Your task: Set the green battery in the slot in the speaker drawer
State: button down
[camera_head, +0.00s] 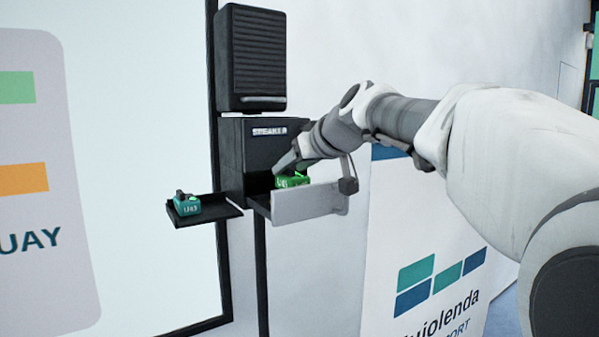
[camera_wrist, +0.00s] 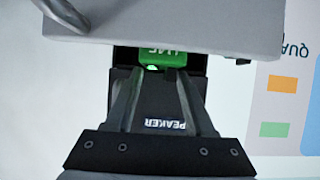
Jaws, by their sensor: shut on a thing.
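The green battery (camera_head: 292,181) is at the open speaker drawer (camera_head: 305,204), low between the drawer walls. My gripper (camera_head: 287,169) reaches down into the drawer from above and is shut on the battery. In the wrist view the green battery (camera_wrist: 163,54) shows between my fingertips (camera_wrist: 160,70), with the drawer's grey front (camera_wrist: 180,30) just beyond it. The slot is hidden, so I cannot tell whether the battery is seated in it.
A teal battery (camera_head: 187,205) stands on a small black shelf (camera_head: 215,213) left of the drawer. The black speaker (camera_head: 257,60) is above the drawer housing (camera_head: 240,150). A white banner (camera_head: 400,240) hangs at the right. A large display board (camera_head: 140,130) is at the left.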

jog(key=shift+f, duration=0.6)
jog(key=shift+f+b, duration=0.4)
jog(key=shift+b, duration=0.05)
jog(key=shift+f+b, duration=0.25)
jog(key=shift+b, duration=0.1)
jog(key=shift+c, duration=1.3)
grip_release()
jog(key=shift+r, duration=0.1)
